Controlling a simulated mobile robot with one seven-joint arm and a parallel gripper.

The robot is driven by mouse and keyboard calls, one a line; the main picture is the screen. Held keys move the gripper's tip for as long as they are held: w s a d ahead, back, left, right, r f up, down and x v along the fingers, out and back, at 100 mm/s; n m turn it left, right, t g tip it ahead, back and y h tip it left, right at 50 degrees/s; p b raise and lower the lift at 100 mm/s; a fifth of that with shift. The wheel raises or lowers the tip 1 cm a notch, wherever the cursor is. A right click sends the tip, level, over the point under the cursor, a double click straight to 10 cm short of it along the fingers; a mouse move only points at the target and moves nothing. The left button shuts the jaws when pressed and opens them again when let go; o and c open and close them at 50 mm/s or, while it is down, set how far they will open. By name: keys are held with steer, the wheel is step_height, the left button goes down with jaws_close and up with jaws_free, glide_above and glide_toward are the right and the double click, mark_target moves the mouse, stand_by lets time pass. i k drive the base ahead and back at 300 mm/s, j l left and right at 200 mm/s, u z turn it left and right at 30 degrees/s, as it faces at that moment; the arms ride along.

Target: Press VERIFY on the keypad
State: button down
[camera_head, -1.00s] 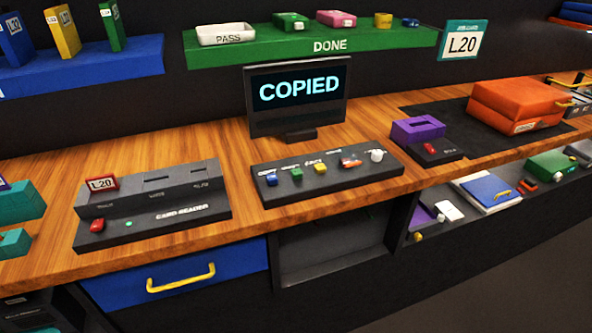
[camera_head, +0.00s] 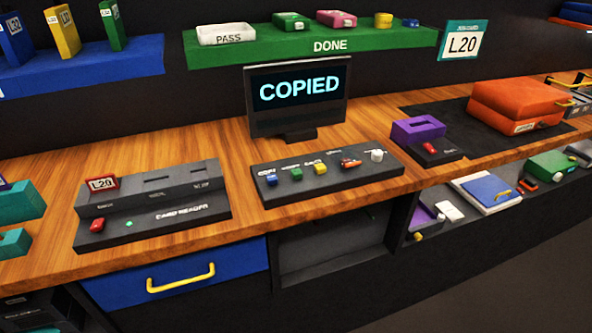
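The dark keypad (camera_head: 330,182) lies on the wooden counter below the monitor. It carries a blue button (camera_head: 271,181), a green button (camera_head: 296,174), a yellow button (camera_head: 320,168), an orange-red control (camera_head: 350,162) and a white knob (camera_head: 376,155). Small white labels stand behind them. The first seems to read COPY; the others are too blurred to read, so I cannot tell which is VERIFY. The monitor (camera_head: 298,93) shows COPIED in light blue. My gripper is not in view, and nothing covers the keypad.
A card reader (camera_head: 155,205) with a red-framed L20 card (camera_head: 102,184) stands left of the keypad. A purple slotted block (camera_head: 418,130) and an orange case (camera_head: 515,102) stand to the right. A green DONE shelf (camera_head: 290,50) hangs above. Bare counter surrounds the keypad.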

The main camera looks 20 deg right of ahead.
mark_target(296, 174)
steer(key=z, duration=2.1)
steer(key=k+j, duration=0.7)
steer(key=j, duration=0.2)
